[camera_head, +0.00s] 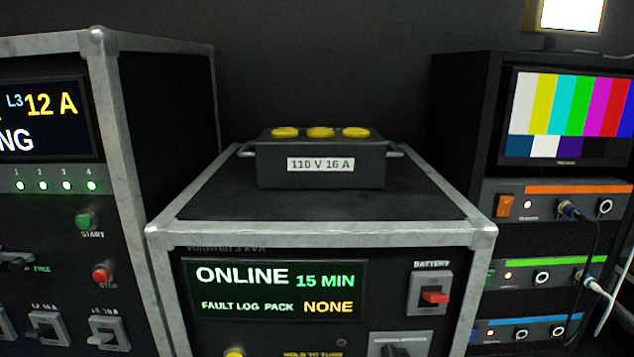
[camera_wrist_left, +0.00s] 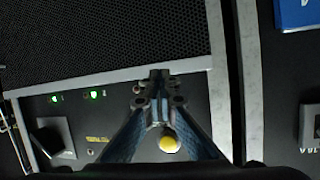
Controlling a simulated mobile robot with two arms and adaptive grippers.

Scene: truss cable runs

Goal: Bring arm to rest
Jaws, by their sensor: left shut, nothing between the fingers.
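My left gripper (camera_wrist_left: 160,82) shows only in the left wrist view. Its blue-grey fingers meet at the tips and hold nothing. The tips appear in front of a dark panel with a metal edge strip (camera_wrist_left: 120,76). A round yellow button (camera_wrist_left: 169,144) shows between the fingers; I cannot tell how far behind them it lies. No arm or gripper of mine shows in the head view, and my right gripper is in neither view.
In the head view, a power case (camera_head: 320,237) with an "ONLINE 15 MIN" screen (camera_head: 275,290) carries a 110 V 16 A box (camera_head: 320,164). A taller switch case (camera_head: 170,120) stands left, an equipment rack (camera_head: 462,130) right. The wrist view shows black mesh (camera_wrist_left: 100,40) and a knob (camera_wrist_left: 50,138).

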